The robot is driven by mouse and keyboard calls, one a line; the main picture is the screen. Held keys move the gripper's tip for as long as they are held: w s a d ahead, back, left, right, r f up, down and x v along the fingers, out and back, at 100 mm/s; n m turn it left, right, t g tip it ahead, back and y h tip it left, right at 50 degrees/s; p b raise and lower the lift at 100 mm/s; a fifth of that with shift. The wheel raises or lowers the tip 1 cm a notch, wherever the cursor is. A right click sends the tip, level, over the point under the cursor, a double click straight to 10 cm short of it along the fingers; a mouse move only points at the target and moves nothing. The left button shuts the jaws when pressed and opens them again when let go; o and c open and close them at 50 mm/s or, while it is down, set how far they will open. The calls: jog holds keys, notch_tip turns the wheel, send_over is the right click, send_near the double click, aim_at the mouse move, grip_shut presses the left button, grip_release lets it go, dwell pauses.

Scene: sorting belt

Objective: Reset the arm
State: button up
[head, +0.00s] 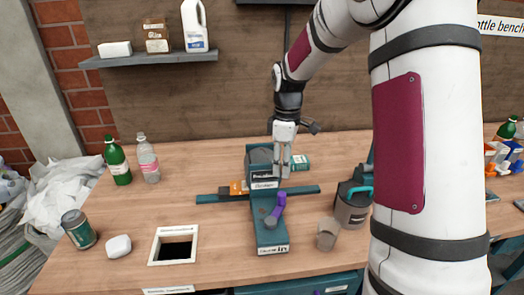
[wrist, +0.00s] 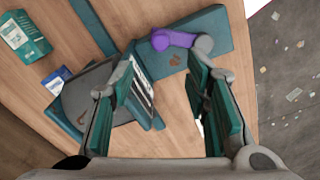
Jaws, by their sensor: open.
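My arm (head: 418,150) reaches over the wooden bench from the right in the head view. My gripper (head: 283,168) points down beside a grey and teal labelled stand near the bench's middle. In the wrist view my gripper (wrist: 165,110) shows two teal-padded fingers set wide apart. Nothing is held between them. The wrist view shows the teal base (wrist: 215,35) of the stand and a purple handle-like part (wrist: 172,39) beyond the fingers. In the head view the purple part (head: 279,202) stands tilted on the teal base (head: 268,233).
A square hole with a pale frame (head: 174,230) is at front left. A can (head: 78,229), a white lump (head: 119,246), a green bottle (head: 117,160) and a clear bottle (head: 148,158) stand left. A grey cup (head: 327,233) and a dark container (head: 351,204) stand right of the stand.

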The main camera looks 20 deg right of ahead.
jog(key=s+a+r+m+t+h, duration=0.1)
jog(key=s+a+r+m+t, duration=0.15)
jog(key=s+a+r, duration=0.6)
jog(key=s+a+r+m+t, duration=0.1)
jog(key=s+a+r+m, duration=0.4)
jog(key=s, duration=0.6)
jog(key=s+m+t+y, duration=0.1)
jog(key=s+m, duration=0.1)
jog(key=s, duration=0.5)
jog(key=shift+s, duration=0.2)
